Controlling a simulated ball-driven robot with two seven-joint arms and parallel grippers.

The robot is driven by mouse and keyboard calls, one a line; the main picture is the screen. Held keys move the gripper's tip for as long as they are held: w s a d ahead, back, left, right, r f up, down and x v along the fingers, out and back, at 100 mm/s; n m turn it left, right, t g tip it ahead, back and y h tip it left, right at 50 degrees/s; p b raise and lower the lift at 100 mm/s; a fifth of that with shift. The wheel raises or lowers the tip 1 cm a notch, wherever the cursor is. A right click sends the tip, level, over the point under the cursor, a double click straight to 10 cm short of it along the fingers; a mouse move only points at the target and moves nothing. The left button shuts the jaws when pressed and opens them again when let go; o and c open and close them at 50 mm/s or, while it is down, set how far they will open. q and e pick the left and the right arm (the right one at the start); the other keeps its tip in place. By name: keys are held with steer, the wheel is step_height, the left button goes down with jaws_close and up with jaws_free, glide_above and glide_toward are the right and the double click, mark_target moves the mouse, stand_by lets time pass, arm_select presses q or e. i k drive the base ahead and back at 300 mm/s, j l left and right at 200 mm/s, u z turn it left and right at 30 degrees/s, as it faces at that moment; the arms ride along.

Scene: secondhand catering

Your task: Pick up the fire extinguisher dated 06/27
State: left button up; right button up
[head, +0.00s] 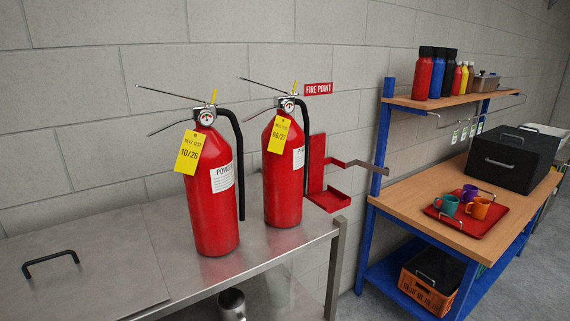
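Two red fire extinguishers stand upright side by side on a steel table (290,247). The right one, the fire extinguisher dated 06/27 (283,195), has a yellow tag (279,136) hanging at its neck, and its black hose runs down its right side. The left one, dated 10/26 (212,215), stands nearer and has its own yellow tag (190,152). The two bodies are apart, with a small gap between them. Both have a metal lever and handle on top pointing left. Neither of my grippers shows in the head view.
A red wall bracket (328,199) sits just right of the 06/27 extinguisher, under a FIRE POINT sign (318,89). A black-handled steel lid (80,285) covers the table's left. A metal cup (232,304) stands below. A blue-framed bench (408,192) with a red tray (470,229) is at right.

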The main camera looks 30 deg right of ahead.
mark_target(284, 145)
steer(key=l+u, duration=0.15)
steer(key=u, duration=0.3)
steer(key=l+u, duration=0.15)
steer(key=u, duration=0.3)
steer(key=l+u, duration=0.25)
steer(key=l, duration=0.15)
steer(key=k+l+u, duration=0.2)
steer(key=l, duration=0.2)
steer(key=l+u, duration=0.25)
steer(key=l, duration=0.2)
steer(key=k+l+u, duration=0.25)
steer(key=i+l, duration=0.1)
